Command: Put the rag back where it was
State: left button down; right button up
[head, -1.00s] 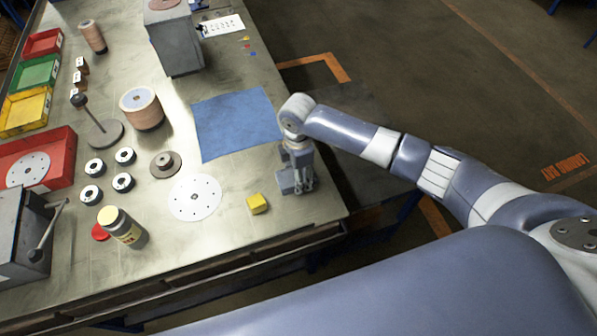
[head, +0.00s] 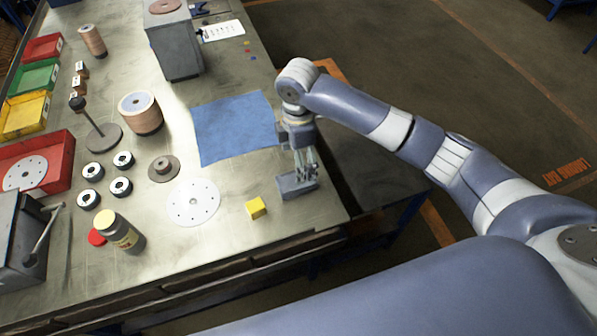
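The blue rag (head: 235,128) lies spread nearly flat on the metal workbench, right of the sanding drums, its right side next to my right wrist. My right gripper (head: 297,186) points down over the front right part of the bench, just right of and in front of the rag. Its grey fingers are close to the bench top; their gap is too small and foreshortened to judge, and no rag cloth shows in them. My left gripper is out of the head view.
A yellow cube (head: 256,208) sits left of my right gripper. A white perforated disc (head: 193,203), a brown flap disc (head: 164,168), a bottle (head: 121,235), a large drum (head: 141,112) and a grey box (head: 176,50) stand around the rag.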

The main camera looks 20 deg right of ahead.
notch_tip(320, 180, up, 4)
jog(key=shift+f, duration=0.25)
